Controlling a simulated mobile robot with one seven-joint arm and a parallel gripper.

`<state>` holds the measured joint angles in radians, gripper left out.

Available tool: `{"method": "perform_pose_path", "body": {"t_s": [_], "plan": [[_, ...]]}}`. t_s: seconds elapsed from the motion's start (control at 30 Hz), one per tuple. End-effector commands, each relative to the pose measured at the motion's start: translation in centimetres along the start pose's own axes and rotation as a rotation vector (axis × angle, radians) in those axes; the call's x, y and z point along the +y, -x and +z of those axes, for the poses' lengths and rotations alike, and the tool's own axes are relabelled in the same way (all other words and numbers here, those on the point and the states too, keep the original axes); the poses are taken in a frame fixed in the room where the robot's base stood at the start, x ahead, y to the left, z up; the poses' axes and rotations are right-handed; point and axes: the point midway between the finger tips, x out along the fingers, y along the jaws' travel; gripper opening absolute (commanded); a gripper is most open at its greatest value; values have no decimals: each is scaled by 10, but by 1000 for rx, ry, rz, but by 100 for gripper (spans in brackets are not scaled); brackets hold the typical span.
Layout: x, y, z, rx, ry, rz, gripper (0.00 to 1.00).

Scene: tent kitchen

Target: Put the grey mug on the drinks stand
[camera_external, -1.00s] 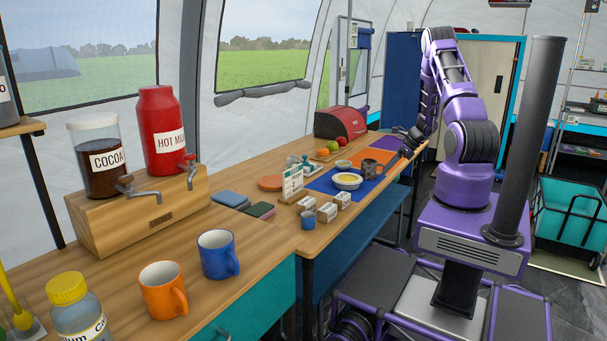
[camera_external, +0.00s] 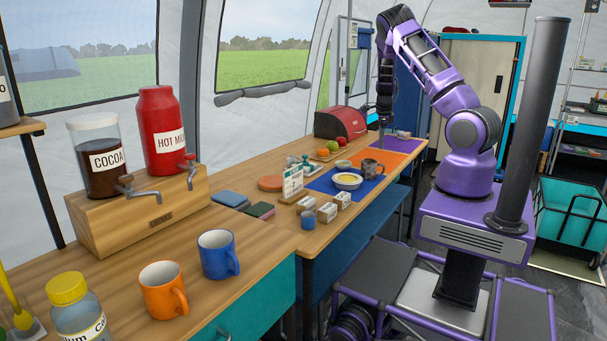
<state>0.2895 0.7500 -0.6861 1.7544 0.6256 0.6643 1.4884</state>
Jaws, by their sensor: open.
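The grey mug (camera_external: 371,167) stands on the worktop (camera_external: 262,236), at the border of the blue and orange mats, just behind a white bowl with yellow contents (camera_external: 347,181). My gripper (camera_external: 382,140) points down above the orange mat, a little above and beyond the mug in the picture. It is open and holds nothing; its fingers are small and dark here. The wooden drinks stand (camera_external: 180,222) is at the left, bearing a cocoa jar (camera_external: 98,170) and a red hot milk container (camera_external: 160,130), each with a tap.
An orange mug (camera_external: 161,290) and a blue mug (camera_external: 217,255) stand in front of the drinks stand. A red bread bin (camera_external: 340,122) and fruit are farther back.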

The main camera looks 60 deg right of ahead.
Motion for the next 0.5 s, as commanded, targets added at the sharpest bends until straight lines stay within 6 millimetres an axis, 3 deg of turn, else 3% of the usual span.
{"method": "perform_pose_path", "body": {"t_s": [0.03, 0.2, 0.5], "plan": [[0, -14, -2, 3, -2, 2, 49], [0, -49, -1, 1, -2, 2, 49], [0, -75, -1, -1, -1, 0, 49]]}}
